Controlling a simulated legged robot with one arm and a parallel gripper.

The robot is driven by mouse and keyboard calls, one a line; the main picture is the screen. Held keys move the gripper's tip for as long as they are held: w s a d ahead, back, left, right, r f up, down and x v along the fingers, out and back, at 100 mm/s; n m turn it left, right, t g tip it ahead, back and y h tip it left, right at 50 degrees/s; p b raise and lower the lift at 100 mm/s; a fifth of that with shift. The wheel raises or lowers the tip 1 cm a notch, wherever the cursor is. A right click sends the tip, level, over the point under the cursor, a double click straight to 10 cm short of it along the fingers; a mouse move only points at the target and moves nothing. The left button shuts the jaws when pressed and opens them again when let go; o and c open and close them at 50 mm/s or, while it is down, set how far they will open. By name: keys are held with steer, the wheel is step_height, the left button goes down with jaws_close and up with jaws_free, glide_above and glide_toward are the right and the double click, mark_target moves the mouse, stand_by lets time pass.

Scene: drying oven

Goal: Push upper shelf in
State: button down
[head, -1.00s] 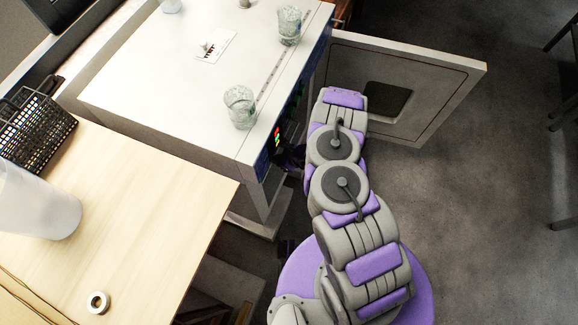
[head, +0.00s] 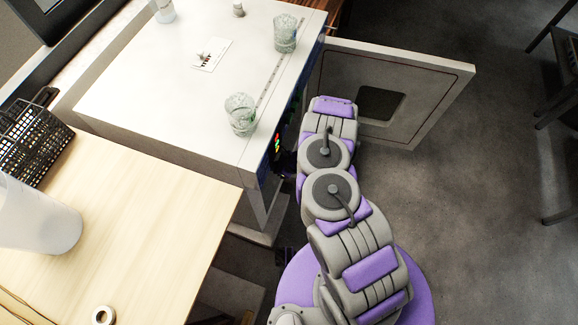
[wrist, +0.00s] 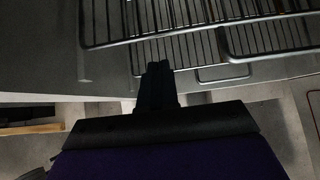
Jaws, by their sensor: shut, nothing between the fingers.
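The drying oven (head: 190,85) stands with its door (head: 390,90) swung open to the right in the head view. In the wrist view, wire shelves show inside the oven. One rack (wrist: 180,20) is at the top, with its front bar at the upper left. Another rack part (wrist: 270,35) with a rounded front edge is at the right and sticks out toward me. I cannot tell for certain which is the upper shelf. My gripper (wrist: 157,70) is shut and empty, its tips near the rack wires; contact is unclear. In the head view my arm hides the oven opening.
Glass beakers (head: 240,114) stand on the oven top near its front edge. A wooden table (head: 130,220) with a black wire basket (head: 33,138) and a white container (head: 35,215) is at the left.

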steer(key=p+v, duration=0.3)
steer(key=v, duration=0.7)
steer(key=shift+d, duration=0.35)
